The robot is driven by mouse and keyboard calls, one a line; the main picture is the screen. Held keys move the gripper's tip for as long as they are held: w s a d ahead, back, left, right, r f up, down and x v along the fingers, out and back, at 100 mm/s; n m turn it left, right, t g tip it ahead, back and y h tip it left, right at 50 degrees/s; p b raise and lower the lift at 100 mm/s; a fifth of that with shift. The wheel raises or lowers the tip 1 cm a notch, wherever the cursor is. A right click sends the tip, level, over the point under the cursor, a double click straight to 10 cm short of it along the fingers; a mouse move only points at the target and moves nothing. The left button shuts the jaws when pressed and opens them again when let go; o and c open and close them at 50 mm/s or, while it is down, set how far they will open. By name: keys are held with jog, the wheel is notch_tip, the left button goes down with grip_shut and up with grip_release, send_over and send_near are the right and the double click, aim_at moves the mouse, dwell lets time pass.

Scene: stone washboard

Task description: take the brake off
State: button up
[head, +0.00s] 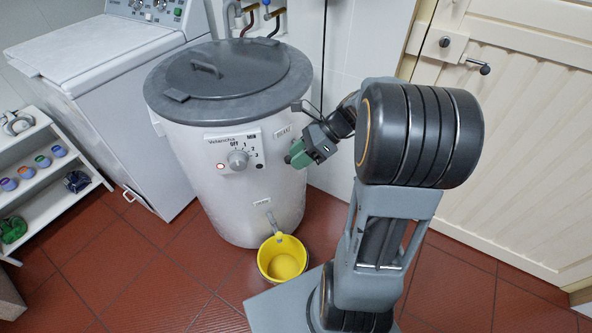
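A white drum-shaped tub (215,205) with a grey lid (235,68) stands in the middle of the head view. A small label (283,131) sits on its right side; its text is too small to read surely. A dark fitting (297,105) shows at the rim above it. I cannot tell whether either belongs to a brake. My gripper (297,154), with green fingers, is at the tub's right side, just below the label. Whether it touches the tub and how far its fingers are apart cannot be seen.
A control panel with a knob (238,160) and a lit red lamp (220,166) is on the tub's front. A yellow bucket (283,262) stands under its tap (272,222). A white washing machine (105,85) and shelf (38,190) are left; a cream door (515,130) is right.

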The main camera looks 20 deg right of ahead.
jog(key=w+d+f+m+t+y+b, duration=0.2)
jog(key=w+d+f+m+t+b, duration=0.1)
jog(key=d+f+m+t+b, duration=0.4)
jog(key=w+d+f+m+t+y+b, duration=0.25)
jog(key=d+f+m, duration=0.35)
jog(key=d+m, duration=0.3)
jog(key=shift+g, duration=0.25)
jog(key=shift+r+b+x, duration=0.15)
jog(key=shift+b+x, duration=0.8)
jog(key=shift+x, duration=2.35)
jog(key=shift+r+b+x, duration=0.15)
jog(key=shift+b+x, duration=0.75)
jog(key=shift+x, duration=2.45)
jog(key=shift+s, duration=0.1)
grip_shut()
